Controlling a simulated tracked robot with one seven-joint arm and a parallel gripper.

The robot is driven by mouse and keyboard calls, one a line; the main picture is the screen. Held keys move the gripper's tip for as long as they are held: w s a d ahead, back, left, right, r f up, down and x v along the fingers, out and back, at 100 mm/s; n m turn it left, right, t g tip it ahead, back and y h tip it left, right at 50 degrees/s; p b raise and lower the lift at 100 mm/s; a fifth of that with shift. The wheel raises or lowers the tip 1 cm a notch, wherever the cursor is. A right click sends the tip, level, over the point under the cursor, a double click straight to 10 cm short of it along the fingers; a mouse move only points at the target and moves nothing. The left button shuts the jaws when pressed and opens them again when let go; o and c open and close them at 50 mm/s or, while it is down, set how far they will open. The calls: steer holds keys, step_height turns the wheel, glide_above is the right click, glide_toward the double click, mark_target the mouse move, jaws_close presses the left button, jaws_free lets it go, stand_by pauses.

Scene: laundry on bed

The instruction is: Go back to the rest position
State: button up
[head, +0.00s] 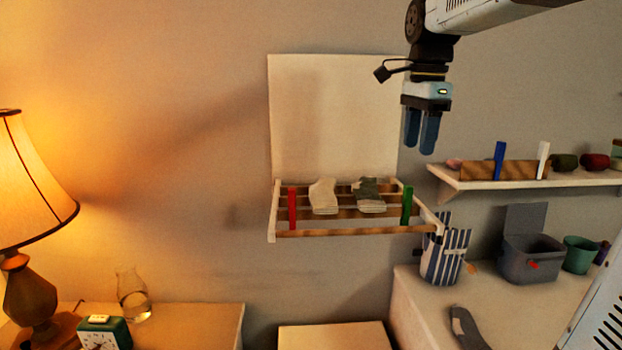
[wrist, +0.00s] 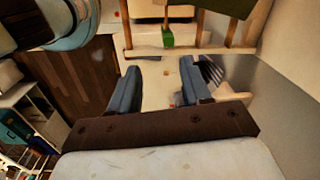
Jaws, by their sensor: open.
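My gripper (head: 421,133) hangs from my arm at the upper right of the head view, its blue fingers pointing down. It is in the air above and to the right of the wall drying rack (head: 330,234), apart from it. In the wrist view the two blue fingers (wrist: 155,88) stand apart with nothing between them. On the rack hang a light sock (head: 323,196) and a grey-green sock (head: 369,194). A red clothespin (head: 292,209) and a green clothespin (head: 407,205) are also on the rack.
A wall shelf (head: 560,183) with blue and white pegs is at the right. Below it, a striped bag (head: 445,257), a grey bin (head: 530,258) and a green cup (head: 579,254) stand on a white surface with a grey sock (head: 467,328). A lamp (head: 30,190) stands at the left.

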steer(key=s+a+f+n+t, duration=0.1)
steer(key=s+f+n+t, duration=0.4)
steer(key=s+f+n, duration=0.8)
steer(key=s+n, duration=0.3)
steer(key=s, duration=0.1)
steer(key=shift+s+a+f, duration=0.15)
steer(key=shift+s+f, duration=0.05)
steer(key=shift+f, duration=0.15)
